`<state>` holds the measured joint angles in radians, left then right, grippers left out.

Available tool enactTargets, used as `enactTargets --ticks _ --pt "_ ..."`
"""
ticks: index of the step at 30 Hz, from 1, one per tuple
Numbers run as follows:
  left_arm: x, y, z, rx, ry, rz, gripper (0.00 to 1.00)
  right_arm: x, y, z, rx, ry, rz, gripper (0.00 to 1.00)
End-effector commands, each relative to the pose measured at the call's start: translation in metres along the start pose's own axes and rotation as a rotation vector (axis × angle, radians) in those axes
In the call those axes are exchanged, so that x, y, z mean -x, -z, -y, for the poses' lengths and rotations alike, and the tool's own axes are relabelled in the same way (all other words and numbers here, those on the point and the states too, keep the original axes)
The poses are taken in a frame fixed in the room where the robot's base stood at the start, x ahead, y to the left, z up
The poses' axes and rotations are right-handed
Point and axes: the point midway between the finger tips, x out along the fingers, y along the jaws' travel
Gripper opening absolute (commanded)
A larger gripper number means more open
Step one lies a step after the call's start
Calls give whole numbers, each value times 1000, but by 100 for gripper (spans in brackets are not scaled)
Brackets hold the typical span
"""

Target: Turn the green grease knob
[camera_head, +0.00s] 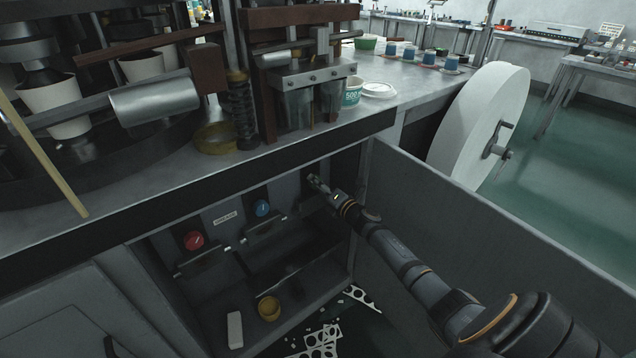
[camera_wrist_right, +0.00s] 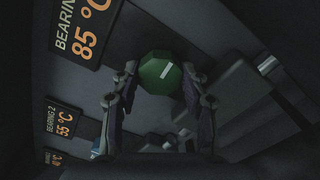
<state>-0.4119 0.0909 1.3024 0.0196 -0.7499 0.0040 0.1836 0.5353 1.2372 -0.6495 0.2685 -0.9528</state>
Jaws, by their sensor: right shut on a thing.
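The green grease knob (camera_wrist_right: 160,72) is faceted with a white pointer mark, which slants up to the right in the wrist view. My right gripper (camera_wrist_right: 159,76) has one finger on each side of the knob and is shut on it. In the head view my right gripper (camera_head: 317,182) reaches into the open cabinet under the machine, at the right end of the knob row. There the gripper mostly hides the green knob. My left gripper is not in view.
A red knob (camera_head: 194,240) and a blue knob (camera_head: 263,208) sit left on the same panel. The open cabinet door (camera_head: 480,240) stands beside my right arm. Temperature labels (camera_wrist_right: 85,35) show near the knob. A yellow roll (camera_head: 269,308) lies on the cabinet floor.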

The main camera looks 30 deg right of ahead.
Motion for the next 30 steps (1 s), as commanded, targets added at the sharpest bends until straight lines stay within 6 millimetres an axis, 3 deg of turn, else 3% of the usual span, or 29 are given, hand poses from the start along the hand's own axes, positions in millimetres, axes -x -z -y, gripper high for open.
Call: enactTargets --ticks 4,15,30 --pt "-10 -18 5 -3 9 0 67 0 -2 -2 -140 1 2 13" --pt "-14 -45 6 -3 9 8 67 0 -2 -2 -437 2 2 13" --pt "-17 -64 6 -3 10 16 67 0 -1 0 -614 1 2 13"
